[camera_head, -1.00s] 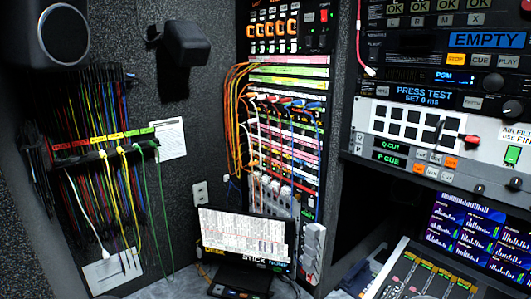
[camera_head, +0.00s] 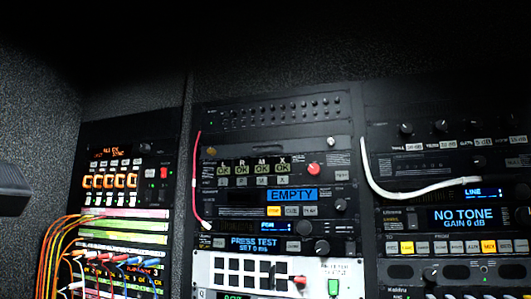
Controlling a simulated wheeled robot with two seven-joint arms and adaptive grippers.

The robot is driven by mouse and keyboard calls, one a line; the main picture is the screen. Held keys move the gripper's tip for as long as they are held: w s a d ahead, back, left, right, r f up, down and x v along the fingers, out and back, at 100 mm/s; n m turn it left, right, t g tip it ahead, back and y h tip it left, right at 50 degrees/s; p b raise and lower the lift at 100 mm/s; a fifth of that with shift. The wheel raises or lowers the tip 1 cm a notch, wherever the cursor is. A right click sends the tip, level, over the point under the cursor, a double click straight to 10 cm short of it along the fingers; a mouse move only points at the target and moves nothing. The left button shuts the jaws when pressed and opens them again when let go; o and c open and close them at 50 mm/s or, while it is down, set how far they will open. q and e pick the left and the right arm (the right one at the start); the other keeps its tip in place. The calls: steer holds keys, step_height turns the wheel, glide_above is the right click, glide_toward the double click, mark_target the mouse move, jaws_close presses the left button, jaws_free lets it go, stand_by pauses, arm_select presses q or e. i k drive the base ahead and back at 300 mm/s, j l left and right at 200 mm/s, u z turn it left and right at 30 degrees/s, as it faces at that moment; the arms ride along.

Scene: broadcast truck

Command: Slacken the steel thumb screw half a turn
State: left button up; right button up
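A small pale, silvery round fitting (camera_head: 332,143) sits at the right end of a dark blank panel high in the middle rack. It looks like the steel thumb screw, but it is too small to make out its head or how far it is turned. A small brassy fitting (camera_head: 211,150) sits at the left end of the same panel. Neither of my grippers is in view.
A white cable (camera_head: 420,190) loops across the right rack, right of the silvery fitting. A thin red cable (camera_head: 196,180) hangs at the middle rack's left edge. Orange cables (camera_head: 55,240) droop lower left. A black wall fixture (camera_head: 14,188) juts in at left.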

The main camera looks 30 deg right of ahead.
mark_target(331, 141)
steer(key=j+z, duration=0.1)
steer(key=z, duration=0.3)
steer(key=j+z, duration=0.1)
steer(key=z, duration=0.35)
steer(key=k+z, duration=0.1)
steer(key=z, duration=0.3)
steer(key=k+j+z, duration=0.1)
steer(key=z, duration=0.3)
